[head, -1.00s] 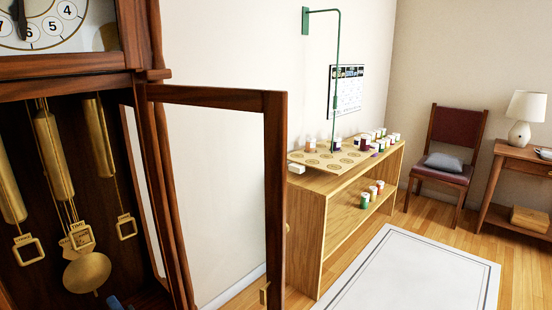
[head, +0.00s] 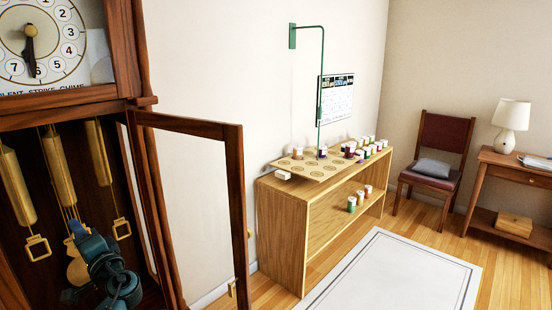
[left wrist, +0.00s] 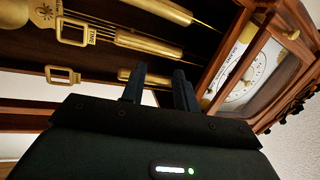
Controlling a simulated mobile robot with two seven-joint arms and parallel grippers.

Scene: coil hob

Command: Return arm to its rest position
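My left gripper (head: 92,250) is dark blue and shows at the lower left of the head view, in front of the open clock case. In the left wrist view its two fingers (left wrist: 160,85) stand apart with nothing between them. Brass weights (head: 60,170) hang in the case, above and behind the gripper. The pendulum bob (head: 77,270) is partly hidden behind it. The weights also show in the left wrist view (left wrist: 150,45), beyond the fingertips. I cannot tell whether the gripper touches anything. My right gripper is not in view.
The glazed clock door (head: 240,200) stands open to the right of the gripper. The clock dial (head: 40,45) is above. A wooden shelf unit (head: 280,235) with small jars, a chair (head: 440,150) and a side table (head: 510,165) stand farther off. A pale rug (head: 390,275) lies on the floor.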

